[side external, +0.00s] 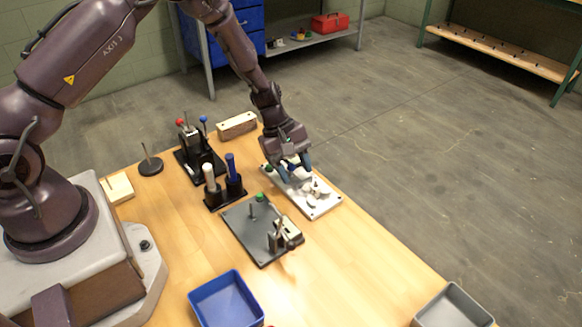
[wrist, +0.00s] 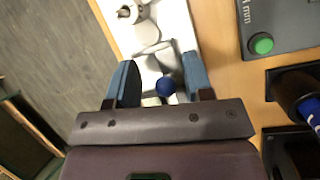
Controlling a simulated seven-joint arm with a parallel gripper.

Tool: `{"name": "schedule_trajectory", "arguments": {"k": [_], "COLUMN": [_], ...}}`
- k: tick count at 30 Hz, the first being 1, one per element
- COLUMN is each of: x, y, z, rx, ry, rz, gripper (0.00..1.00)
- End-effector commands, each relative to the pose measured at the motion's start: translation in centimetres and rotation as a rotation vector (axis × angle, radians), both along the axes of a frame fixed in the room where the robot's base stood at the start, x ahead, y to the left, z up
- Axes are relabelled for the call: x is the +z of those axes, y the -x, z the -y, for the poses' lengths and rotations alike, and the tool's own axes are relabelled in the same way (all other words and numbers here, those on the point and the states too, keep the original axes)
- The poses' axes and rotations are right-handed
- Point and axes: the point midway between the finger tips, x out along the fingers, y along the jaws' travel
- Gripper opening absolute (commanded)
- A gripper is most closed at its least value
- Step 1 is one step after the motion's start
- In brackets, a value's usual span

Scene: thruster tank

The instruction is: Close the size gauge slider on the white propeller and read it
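The white size gauge plate (side external: 319,210) lies at the table's far right edge in the side view. The white propeller (side external: 316,189) appears to sit on it. A blue ball knob (wrist: 165,86), apparently the slider's, is between my fingertips, nearer the right one. My gripper (wrist: 160,82) is open over the plate, with visible gaps beside the knob. My fingers hide part of the plate in the side view, and any reading is not legible.
A grey plate (side external: 238,219) with a green button and metal fixture is beside the gauge. Black holders with white and blue handles (side external: 234,178) stand nearby. A blue bin (side external: 225,300) and a grey bin (side external: 453,308) are in front. Bare wood lies between the plates and bins.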

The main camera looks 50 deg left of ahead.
Motion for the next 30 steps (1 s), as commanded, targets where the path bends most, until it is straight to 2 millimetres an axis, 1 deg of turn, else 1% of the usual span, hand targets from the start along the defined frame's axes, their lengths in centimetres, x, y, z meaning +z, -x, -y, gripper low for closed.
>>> {"name": "schedule_trajectory", "arguments": {"k": [8,12,14,17,21,24,27,30], "x": [-0.1,0.7,1.6,3.4,6.4,8.3,9.8,10.9], "y": [0.2,0.2,0.3,0.5,0.8,1.0,1.2,1.3], "z": [-0.2,-0.6,-1.0,-1.8,-3.1,-4.0,-4.7,-5.1], "rx": [0.003,0.005,0.006,0.005,0.004,0.005,0.004,0.004], "ry": [-0.001,-0.001,-0.003,-0.002,-0.003,-0.002,-0.002,-0.001], "rz": [-0.005,-0.005,-0.003,-0.001,0.0,0.0,-0.001,-0.001], "gripper": [0.46,0.46,0.46,0.46,0.46,0.46,0.46,0.46]}}
